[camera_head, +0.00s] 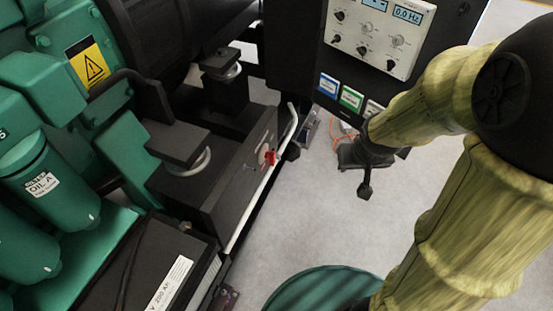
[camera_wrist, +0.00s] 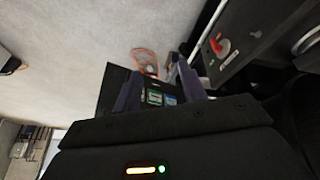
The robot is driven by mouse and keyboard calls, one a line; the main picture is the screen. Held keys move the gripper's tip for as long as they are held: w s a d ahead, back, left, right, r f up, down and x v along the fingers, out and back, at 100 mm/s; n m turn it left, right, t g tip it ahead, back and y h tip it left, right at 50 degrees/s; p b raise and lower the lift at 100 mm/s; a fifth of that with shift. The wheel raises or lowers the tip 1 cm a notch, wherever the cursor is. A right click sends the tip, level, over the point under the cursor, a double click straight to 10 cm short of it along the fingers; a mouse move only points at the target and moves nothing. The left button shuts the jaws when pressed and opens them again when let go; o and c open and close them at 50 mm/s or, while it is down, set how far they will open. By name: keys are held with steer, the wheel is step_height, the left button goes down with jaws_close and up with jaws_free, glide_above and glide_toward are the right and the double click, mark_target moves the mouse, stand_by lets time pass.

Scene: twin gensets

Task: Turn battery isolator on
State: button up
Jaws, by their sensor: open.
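The battery isolator is a small red handle on a pale round plate (camera_head: 270,157), set in the dark side face of the genset's base frame, left of centre in the head view. It also shows at the upper right of the wrist view (camera_wrist: 216,45). My gripper (camera_head: 366,178) is to the right of the isolator in the head view, apart from it, over the grey floor. In the wrist view its two fingers (camera_wrist: 158,92) stand apart with nothing held between them. The exact setting of the red handle is too small to tell.
A pale pipe (camera_head: 262,190) runs along the frame beside the isolator. A control panel (camera_head: 380,35) with dials and displays stands behind my gripper. A black battery (camera_head: 150,270) and green engine parts (camera_head: 40,165) fill the left. Grey floor (camera_head: 300,215) is clear between.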

mark_target(275, 155)
steer(key=w+a+f+n+t+y+b, duration=0.1)
steer(key=w+f+n+t+y+b, duration=0.25)
steer(key=w+f+b, duration=0.75)
steer(key=w+a+f+n+t+y+b, duration=0.2)
steer(key=w+f+n+t+y+b, duration=0.3)
steer(key=w, duration=0.9)
step_height(275, 155, down, 18)
steer(key=a+n+g+y+b, duration=0.1)
steer(key=n+g+y+b, duration=0.3)
steer(key=b, duration=1.1)
steer(key=g+y, duration=0.3)
steer(key=y, duration=0.2)
steer(key=shift+s+a+n, duration=0.25)
steer(key=shift+s+n, duration=0.1)
steer(key=b+x, duration=0.4)
steer(key=x, duration=1.2)
steer(key=shift+w+a+f, duration=0.1)
steer(key=shift+a+f, duration=0.05)
steer(key=shift+a, duration=0.05)
steer(key=shift+w+a+b, duration=0.15)
steer(key=shift+a+b, duration=0.2)
steer(key=shift+a, duration=0.1)
